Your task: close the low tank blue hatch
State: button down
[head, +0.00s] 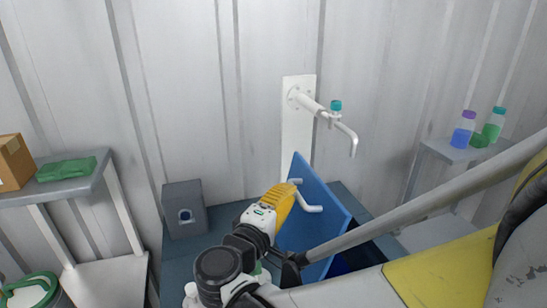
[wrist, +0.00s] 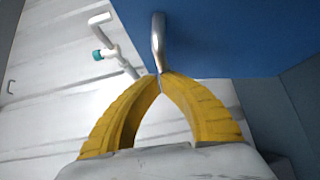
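The blue hatch (head: 322,207) of the low tank (head: 188,257) stands open, tilted up steeply. It fills the upper right of the wrist view (wrist: 225,38). A pale metal handle (head: 311,208) sticks out from its face and also shows in the wrist view (wrist: 158,38). My yellow-fingered gripper (head: 293,190) is at the handle, on the hatch's left side. In the wrist view its fingertips (wrist: 161,75) come together at the handle's near end. They look shut, with no clear gap around the bar. I cannot tell whether they touch the handle.
A white wall tap (head: 318,108) with a teal knob hangs above the hatch. A grey box (head: 186,208) stands at the tank's back left. Shelves flank the tank; the right shelf (head: 455,152) holds bottles, the left (head: 70,188) a green item and a cardboard box (head: 14,160).

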jog(key=d+m+p, duration=0.1)
jog(key=d, duration=0.2)
jog(key=w+d+g+y+p, duration=0.1)
jog(key=d, duration=0.2)
jog(key=w+d+m+g+p, duration=0.1)
jog(key=d, duration=0.2)
jog(key=shift+w+d+f+m+y+p, duration=0.1)
jog(key=shift+w+f+m+y+p, duration=0.2)
jog(key=shift+y+p, duration=0.1)
jog(key=w+d+f+m+g+y+b, duration=0.1)
jog(key=w+d+f+m+y+b, duration=0.1)
jog(key=d+f, duration=0.6)
jog(key=w+d+f+m+g+y+b, duration=0.2)
jog(key=d+f+y+b, duration=0.1)
jog(key=d+f+b, duration=0.3)
jog(key=shift+w+d+f+y, duration=0.4)
jog(key=shift+d+f, duration=0.85)
jog(key=shift+f, duration=0.6)
